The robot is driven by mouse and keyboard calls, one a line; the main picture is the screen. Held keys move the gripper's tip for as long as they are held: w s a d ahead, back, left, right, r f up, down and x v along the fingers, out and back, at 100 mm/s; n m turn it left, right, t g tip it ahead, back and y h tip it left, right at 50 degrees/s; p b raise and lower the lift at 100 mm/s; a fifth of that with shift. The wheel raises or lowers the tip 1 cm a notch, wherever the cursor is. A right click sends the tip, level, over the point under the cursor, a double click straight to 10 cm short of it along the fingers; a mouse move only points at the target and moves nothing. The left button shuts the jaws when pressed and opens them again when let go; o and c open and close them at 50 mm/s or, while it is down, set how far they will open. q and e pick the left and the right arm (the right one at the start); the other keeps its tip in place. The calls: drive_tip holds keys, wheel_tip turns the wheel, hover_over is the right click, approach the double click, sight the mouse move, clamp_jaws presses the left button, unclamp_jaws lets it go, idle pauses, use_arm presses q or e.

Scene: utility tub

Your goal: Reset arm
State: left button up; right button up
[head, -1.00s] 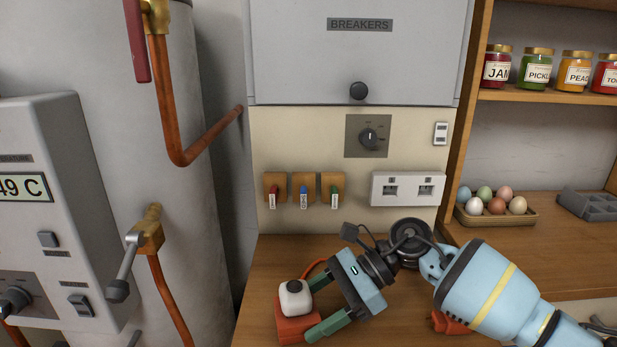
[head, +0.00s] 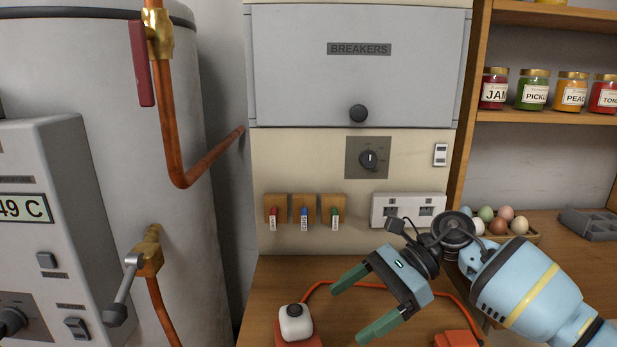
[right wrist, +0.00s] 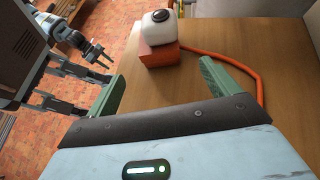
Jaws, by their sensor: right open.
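My right gripper (head: 348,313) is open and empty above the wooden counter (head: 268,285), its green fingers pointing left. In the right wrist view its two fingers (right wrist: 161,70) are spread wide with nothing between them. A white block with a dark round top (head: 296,322) sits on an orange-red base (head: 303,343), left of and apart from the fingers. The wrist view shows the white block (right wrist: 158,24) on its orange base (right wrist: 157,53) beyond the fingertips. An orange cable (head: 330,283) runs behind the gripper. My left gripper is not seen in the head view.
A grey breaker box (head: 290,70) hangs above a dial (head: 369,159), three tagged hooks (head: 304,210) and a white socket plate (head: 386,205). A tank with copper pipes (head: 185,130) stands left. Jars (head: 534,92) and eggs (head: 500,222) are at right. Another orange piece (head: 456,340) lies low.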

drive_tip(key=shift+v, duration=1.85)
